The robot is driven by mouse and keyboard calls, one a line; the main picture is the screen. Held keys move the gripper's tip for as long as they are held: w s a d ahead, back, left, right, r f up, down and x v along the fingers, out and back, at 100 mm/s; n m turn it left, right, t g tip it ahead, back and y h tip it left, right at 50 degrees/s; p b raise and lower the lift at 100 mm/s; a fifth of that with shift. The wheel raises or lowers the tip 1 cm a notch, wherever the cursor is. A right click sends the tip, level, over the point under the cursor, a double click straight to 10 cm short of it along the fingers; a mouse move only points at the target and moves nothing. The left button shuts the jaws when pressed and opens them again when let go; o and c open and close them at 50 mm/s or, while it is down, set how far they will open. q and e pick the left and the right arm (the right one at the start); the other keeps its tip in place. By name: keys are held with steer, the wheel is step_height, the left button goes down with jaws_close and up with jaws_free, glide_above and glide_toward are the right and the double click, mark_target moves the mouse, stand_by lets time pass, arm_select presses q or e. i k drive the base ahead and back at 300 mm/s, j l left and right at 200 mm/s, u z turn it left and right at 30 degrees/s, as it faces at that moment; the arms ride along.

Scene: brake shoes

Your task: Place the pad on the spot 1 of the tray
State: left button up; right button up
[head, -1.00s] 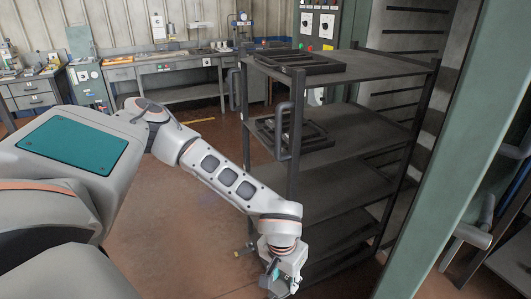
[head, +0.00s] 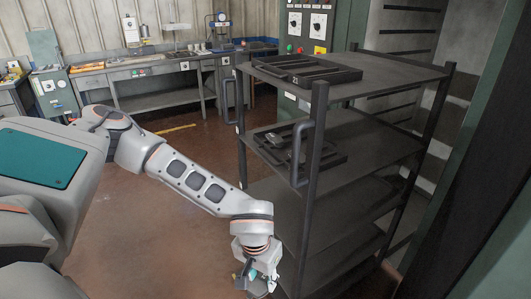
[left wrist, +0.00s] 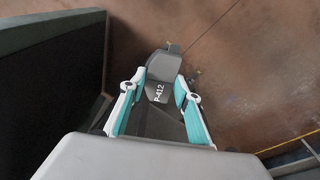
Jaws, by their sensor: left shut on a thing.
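The pad (left wrist: 158,91) is a dark grey piece with a flat end marked "P-412". In the left wrist view it sits between the two teal-lined fingers of my left gripper (left wrist: 157,100), which is shut on it. In the head view my left gripper (head: 254,280) hangs low, left of the shelf rack, with the pad hard to make out. A black divided tray (head: 335,77) lies on the rack's top shelf. A second black tray (head: 336,161) lies on the shelf below, with a grey piece (head: 275,139) in it.
The dark shelf rack (head: 395,83) has upright posts and a handle (head: 303,152) at its near side. A green post edges the right. A workbench (head: 150,71) stands along the back wall. The brown floor (head: 150,230) left of the rack is clear.

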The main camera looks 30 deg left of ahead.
mark_target(277, 64)
steer(key=i+j, duration=0.1)
steer(key=j, duration=0.35)
steer(key=i+j, duration=0.15)
steer(key=j, duration=0.25)
steer(key=i+j, duration=0.1)
steer(key=j, duration=0.35)
steer(key=i+j+u, duration=0.1)
steer(key=j, duration=0.3)
steer(key=i+j, duration=0.15)
steer(key=j, duration=0.3)
steer(key=i+j, duration=0.1)
steer(key=j, duration=0.3)
steer(key=i+j+z, duration=0.2)
steer(key=j, duration=0.2)
steer(key=i+j+z, duration=0.1)
steer(key=j+z, duration=0.15)
steer(key=i+j+z, duration=0.1)
steer(key=j+z, duration=0.25)
steer(key=i+j+z, duration=0.1)
steer(key=j+z, duration=0.3)
